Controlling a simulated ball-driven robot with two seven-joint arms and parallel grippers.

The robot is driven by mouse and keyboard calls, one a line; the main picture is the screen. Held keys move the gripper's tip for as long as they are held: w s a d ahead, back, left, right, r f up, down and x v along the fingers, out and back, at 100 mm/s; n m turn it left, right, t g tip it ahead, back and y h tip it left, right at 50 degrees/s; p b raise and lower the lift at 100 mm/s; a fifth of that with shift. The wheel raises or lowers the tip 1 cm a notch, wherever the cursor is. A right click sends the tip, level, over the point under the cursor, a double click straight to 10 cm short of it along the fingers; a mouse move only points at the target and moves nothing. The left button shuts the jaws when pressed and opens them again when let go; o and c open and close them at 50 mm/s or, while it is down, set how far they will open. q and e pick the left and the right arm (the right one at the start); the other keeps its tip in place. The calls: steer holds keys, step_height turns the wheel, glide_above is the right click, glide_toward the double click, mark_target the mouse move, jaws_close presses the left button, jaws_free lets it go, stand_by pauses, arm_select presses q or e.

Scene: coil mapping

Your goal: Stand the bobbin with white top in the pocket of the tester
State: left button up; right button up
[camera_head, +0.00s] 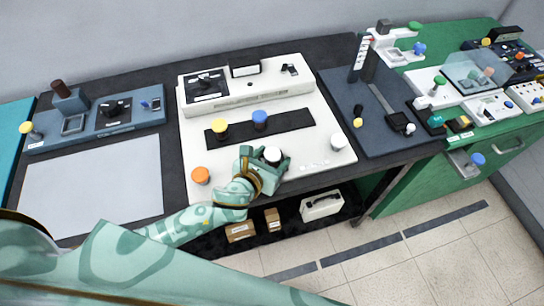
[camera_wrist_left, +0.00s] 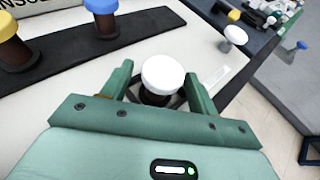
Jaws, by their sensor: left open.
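The bobbin with white top (camera_head: 272,155) stands upright on the front of the white tester (camera_head: 230,170). It also shows in the left wrist view (camera_wrist_left: 162,76), with a dark body below the white cap. My left gripper (camera_head: 267,164) is at this bobbin, its two fingers apart on either side of it. In the left wrist view the open left gripper (camera_wrist_left: 158,92) has the white cap between its fingers, with no clear contact. My right gripper is not in view.
Yellow-topped (camera_head: 220,127) and blue-topped (camera_head: 260,119) bobbins stand on a black strip behind. An orange-topped piece (camera_head: 200,175) stands front left and a pale knob (camera_head: 338,141) front right. A blue-grey device (camera_head: 97,121) is left; a dark panel (camera_head: 385,130) is right.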

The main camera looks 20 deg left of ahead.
arm_select(q)
steer(key=p+v, duration=0.2)
steer(key=v, duration=0.9)
steer(key=shift+s+r, duration=0.1)
steer(key=shift+s, duration=0.2)
stand_by(1.6)
